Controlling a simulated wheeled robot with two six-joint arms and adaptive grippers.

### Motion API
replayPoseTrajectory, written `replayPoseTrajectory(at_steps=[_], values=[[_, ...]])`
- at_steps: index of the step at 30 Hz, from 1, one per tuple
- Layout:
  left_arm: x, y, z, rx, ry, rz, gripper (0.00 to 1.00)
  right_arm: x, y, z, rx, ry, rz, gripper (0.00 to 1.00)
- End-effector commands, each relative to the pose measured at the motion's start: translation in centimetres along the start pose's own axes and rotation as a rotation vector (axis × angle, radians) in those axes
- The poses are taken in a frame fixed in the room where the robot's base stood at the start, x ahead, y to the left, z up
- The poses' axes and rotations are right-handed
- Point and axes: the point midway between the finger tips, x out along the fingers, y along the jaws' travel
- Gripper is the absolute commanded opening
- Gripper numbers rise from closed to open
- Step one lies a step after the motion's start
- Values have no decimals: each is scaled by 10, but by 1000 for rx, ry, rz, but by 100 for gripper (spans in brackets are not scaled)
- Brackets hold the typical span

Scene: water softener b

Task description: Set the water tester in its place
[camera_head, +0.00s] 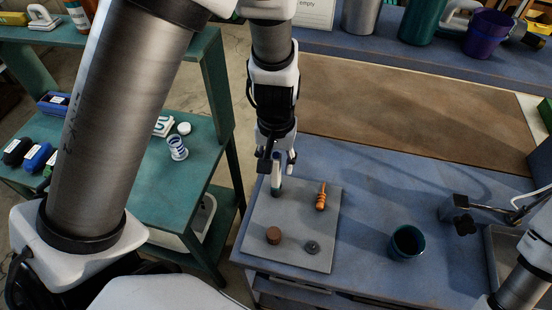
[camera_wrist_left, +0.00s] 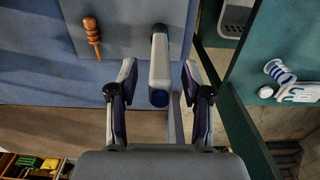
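The water tester looks to be the slim pale stick with a dark blue end (camera_wrist_left: 159,70). In the head view the tester (camera_head: 276,185) appears upright at the back left of a grey board (camera_head: 290,220). My left gripper (camera_head: 277,160) is directly above it, pointing down. In the left wrist view the open fingers (camera_wrist_left: 158,66) stand on either side of the tester's blue end, with a visible gap on both sides. The tester's marked place cannot be made out.
An orange-handled tool (camera_head: 321,197), a brown round piece (camera_head: 273,235) and a dark knob (camera_head: 312,247) are on the board. A teal cup (camera_head: 406,243) stands to the right on the blue table. A green side table (camera_head: 200,165) is left. Blue tabletop between board and cup is clear.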

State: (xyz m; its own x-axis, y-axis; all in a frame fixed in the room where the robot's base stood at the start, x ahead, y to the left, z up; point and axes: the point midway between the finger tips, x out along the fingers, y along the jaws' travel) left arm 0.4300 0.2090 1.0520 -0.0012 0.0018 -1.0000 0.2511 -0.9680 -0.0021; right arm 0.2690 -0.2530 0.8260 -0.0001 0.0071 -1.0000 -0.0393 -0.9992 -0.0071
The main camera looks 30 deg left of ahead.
Motion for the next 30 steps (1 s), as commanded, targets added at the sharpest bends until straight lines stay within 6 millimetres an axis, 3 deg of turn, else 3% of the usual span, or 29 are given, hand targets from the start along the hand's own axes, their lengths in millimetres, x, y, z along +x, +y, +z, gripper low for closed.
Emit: replayPoseTrajectory(at_steps=[7, 19, 23, 30], values=[[-16, 1, -1, 1, 4, 3, 49, 0, 0, 0, 0, 0, 0, 79], [-108, 0, -1, 1, 5, 2, 49, 0, 0, 0, 0, 0, 0, 79], [-119, 0, 0, -1, 1, 0, 49, 0, 0, 0, 0, 0, 0, 79], [-120, 0, 0, 0, -1, 0, 49, 0, 0, 0, 0, 0, 0, 79]])
